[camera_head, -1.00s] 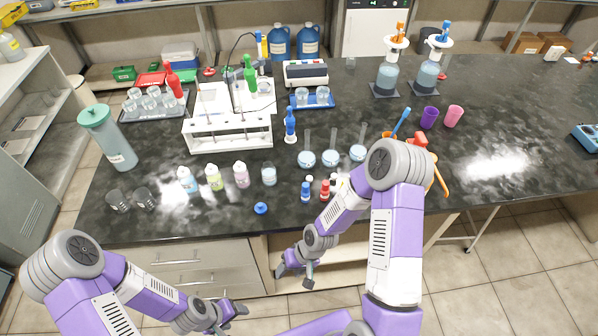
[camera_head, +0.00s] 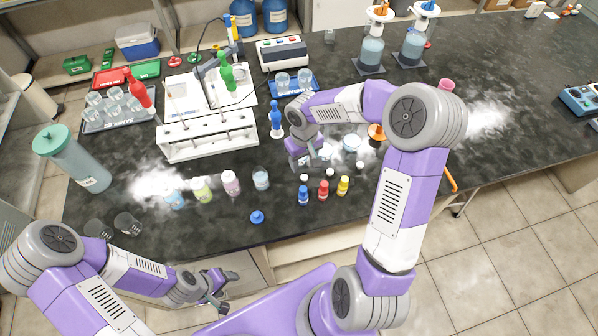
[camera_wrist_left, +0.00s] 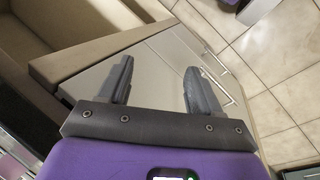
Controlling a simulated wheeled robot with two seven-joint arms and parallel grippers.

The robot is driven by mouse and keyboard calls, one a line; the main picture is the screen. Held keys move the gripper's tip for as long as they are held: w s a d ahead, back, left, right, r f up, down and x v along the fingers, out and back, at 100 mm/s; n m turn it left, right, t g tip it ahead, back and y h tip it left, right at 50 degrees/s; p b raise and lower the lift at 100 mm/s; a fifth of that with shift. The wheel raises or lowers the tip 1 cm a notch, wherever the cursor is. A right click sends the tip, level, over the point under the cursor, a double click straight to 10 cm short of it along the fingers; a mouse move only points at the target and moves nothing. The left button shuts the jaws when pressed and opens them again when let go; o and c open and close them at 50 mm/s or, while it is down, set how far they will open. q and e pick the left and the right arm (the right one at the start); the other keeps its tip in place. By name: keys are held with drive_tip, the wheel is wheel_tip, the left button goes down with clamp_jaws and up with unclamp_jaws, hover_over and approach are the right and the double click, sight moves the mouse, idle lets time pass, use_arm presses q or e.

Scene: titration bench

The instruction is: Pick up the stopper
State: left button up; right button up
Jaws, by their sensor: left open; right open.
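A small blue round piece that looks like the stopper (camera_head: 257,217) lies on the dark bench (camera_head: 300,235) near its front edge. My right gripper (camera_head: 303,162) is open above the bench, behind the small dropper bottles and beside the blue-bottomed pipette or burette piece. It is apart from the stopper, behind it and to the right. My left gripper (camera_head: 222,295) is open and empty in front of the bench, below its edge; in the left wrist view, its two fingers (camera_wrist_left: 158,85) stand apart with nothing between them. The stopper is not in the left wrist view.
Dropper bottles in blue (camera_head: 303,195), red (camera_head: 323,190) and yellow (camera_head: 343,185) stand right of the stopper. A glass beaker (camera_head: 261,178) and several small bottles stand behind and left. A white rack (camera_head: 207,145) is further back. Flasks are partly hidden by my right arm.

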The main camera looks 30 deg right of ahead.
sight(304, 177)
drive_tip(key=f, duration=0.5)
drive_tip(key=f+b, duration=0.1)
drive_tip(key=f, duration=0.1)
drive_tip(key=shift+s+f, duration=0.25)
drive_tip(key=shift+r, duration=0.1)
clamp_jaws()
